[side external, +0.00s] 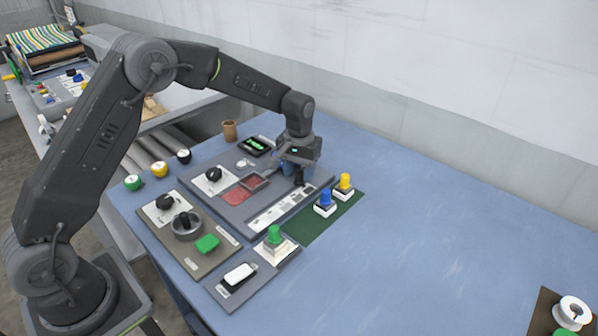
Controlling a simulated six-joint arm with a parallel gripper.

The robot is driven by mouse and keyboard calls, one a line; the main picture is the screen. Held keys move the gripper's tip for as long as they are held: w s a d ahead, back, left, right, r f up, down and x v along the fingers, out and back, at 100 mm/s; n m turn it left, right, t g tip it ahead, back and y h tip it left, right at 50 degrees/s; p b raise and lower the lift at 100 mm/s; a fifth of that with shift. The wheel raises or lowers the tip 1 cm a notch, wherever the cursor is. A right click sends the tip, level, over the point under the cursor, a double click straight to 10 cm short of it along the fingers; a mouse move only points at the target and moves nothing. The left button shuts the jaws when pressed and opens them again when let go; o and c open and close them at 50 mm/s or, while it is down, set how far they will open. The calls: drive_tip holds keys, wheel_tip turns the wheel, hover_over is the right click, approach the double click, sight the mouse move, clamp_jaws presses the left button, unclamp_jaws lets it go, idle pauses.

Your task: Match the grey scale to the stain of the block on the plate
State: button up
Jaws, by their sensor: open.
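A pale strip with grey patches (268,217), which looks like the grey scale, runs along the front right edge of a grey panel (228,218). My gripper (299,180) is open, pointing down over the strip's far end. A small dark part shows between or just below its fingers; I cannot tell whether they touch it. A block with a green knob (274,236) and white base stands on a small plate (291,253) at the front. Blocks with a blue knob (325,198) and a yellow knob (344,183) stand on a green mat (314,228). Any stain is too small to read.
The panel also bears a black knob (213,174) and a reddish square (232,197). A second panel (215,259) with dials and a green button (207,243) lies left.

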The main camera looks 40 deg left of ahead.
drive_tip(key=shift+f, duration=0.35)
drive_tip(key=shift+c, duration=0.3)
clamp_jaws()
